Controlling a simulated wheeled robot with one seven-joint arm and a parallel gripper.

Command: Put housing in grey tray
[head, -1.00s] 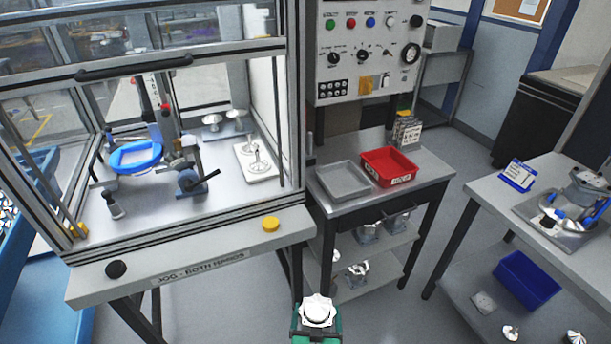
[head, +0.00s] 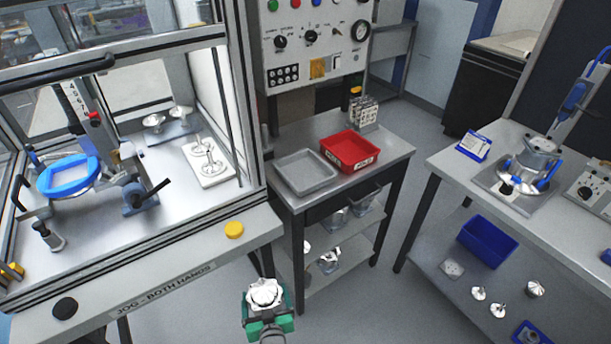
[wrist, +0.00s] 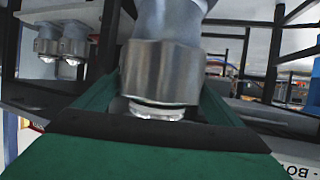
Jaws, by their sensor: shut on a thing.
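My gripper (head: 267,312), with green fingers, is at the bottom middle of the head view, shut on a pale metal housing (head: 264,292). In the wrist view the held housing (wrist: 160,72) is a grey metal cylinder between the green jaws; its full shape is cut off by the frame. The grey tray (head: 306,186) lies on the small metal side table, left of the red bin. The tray looks empty. My gripper is in front of the table and apart from the tray.
The red bin (head: 350,151) stands right beside the grey tray. The machine enclosure with a yellow button (head: 234,230) is at left. A bench with a blue bin (head: 487,243) on its shelf is at right. Open floor lies between them.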

